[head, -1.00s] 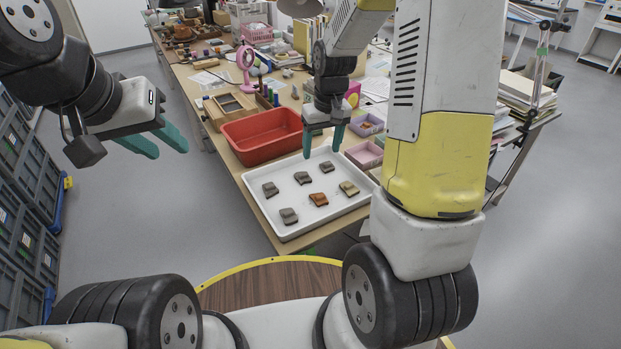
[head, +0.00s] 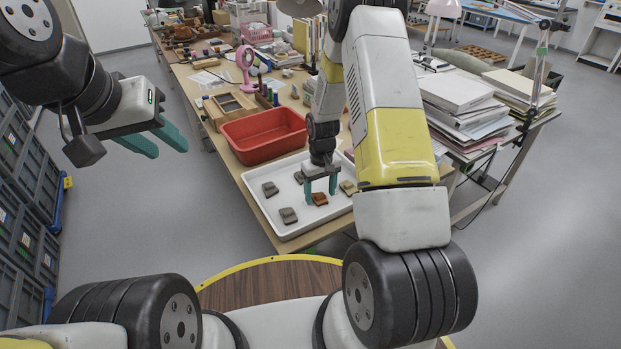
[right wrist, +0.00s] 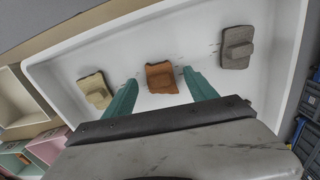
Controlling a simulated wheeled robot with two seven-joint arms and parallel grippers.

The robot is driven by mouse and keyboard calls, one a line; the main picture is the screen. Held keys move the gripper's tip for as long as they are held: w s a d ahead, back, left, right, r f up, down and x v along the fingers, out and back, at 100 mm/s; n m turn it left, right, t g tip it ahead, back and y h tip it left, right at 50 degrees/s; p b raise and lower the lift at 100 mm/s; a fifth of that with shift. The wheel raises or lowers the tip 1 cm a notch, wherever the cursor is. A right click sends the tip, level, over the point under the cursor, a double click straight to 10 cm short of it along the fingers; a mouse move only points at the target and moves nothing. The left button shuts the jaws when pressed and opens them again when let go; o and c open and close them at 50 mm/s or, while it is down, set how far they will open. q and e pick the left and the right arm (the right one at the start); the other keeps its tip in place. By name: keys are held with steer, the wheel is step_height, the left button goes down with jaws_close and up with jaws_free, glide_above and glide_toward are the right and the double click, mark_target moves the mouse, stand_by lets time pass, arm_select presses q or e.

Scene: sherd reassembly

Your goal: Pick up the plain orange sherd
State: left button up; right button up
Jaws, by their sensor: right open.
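The plain orange sherd (head: 319,199) lies in the white tray (head: 262,212), near its front middle. It also shows in the right wrist view (right wrist: 161,77), just beyond and between my fingertips. My right gripper (head: 320,190) is open and empty, pointing down over the tray with its teal fingers close to the orange sherd. In the right wrist view the right gripper (right wrist: 160,88) has one finger on either side of the sherd's near edge. Whether the fingers touch it, I cannot tell. My left gripper (head: 168,146) is open and empty, above the floor at left.
Grey sherds (head: 288,215) and a yellowish sherd (head: 347,187) share the tray; the yellowish one (right wrist: 95,90) and a grey one (right wrist: 237,48) flank the orange sherd. A red bin (head: 262,137) stands behind the tray. Stacked papers (head: 460,95) stand at right.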

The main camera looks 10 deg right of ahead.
steer(key=shift+f, duration=0.3)
jaws_close()
steer(key=shift+r, duration=0.1)
